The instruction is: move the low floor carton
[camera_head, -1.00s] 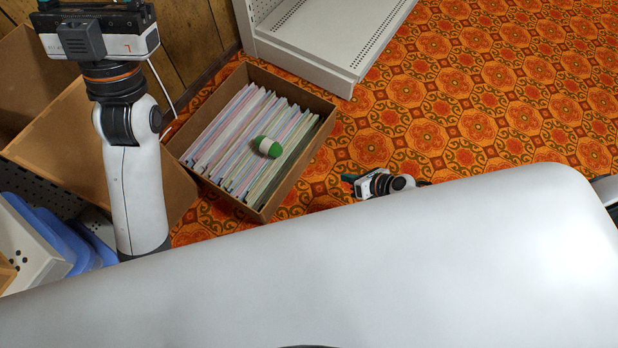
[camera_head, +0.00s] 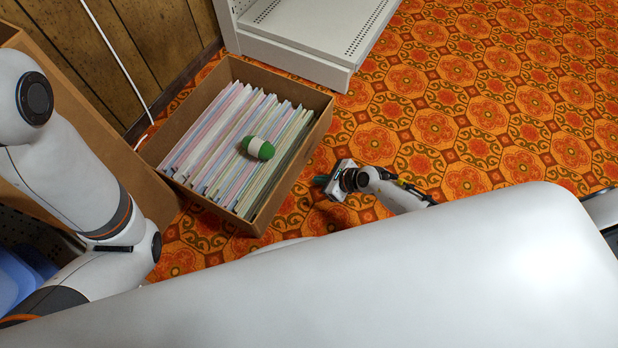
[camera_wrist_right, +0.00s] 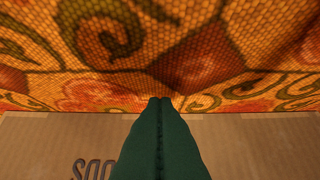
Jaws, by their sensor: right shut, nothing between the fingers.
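The low floor carton (camera_head: 283,197) is an open brown cardboard box on the patterned carpet, packed with upright papers in pale colours. My right gripper (camera_head: 321,181) is low over the floor, just right of the carton's near right side, with its teal fingers pointing toward it. In the right wrist view its green fingers (camera_wrist_right: 160,99) are shut together with nothing between them. Behind them the carton's cardboard wall (camera_wrist_right: 40,145) with dark printed lettering fills the lower part; whether they touch it I cannot tell. My left arm shows at the left; its gripper is out of view.
A white metal shelf base (camera_head: 300,45) stands behind the carton, near a wood-panelled wall. A larger cardboard box (camera_head: 100,150) is close on the left. Carpet (camera_head: 480,120) is clear to the right.

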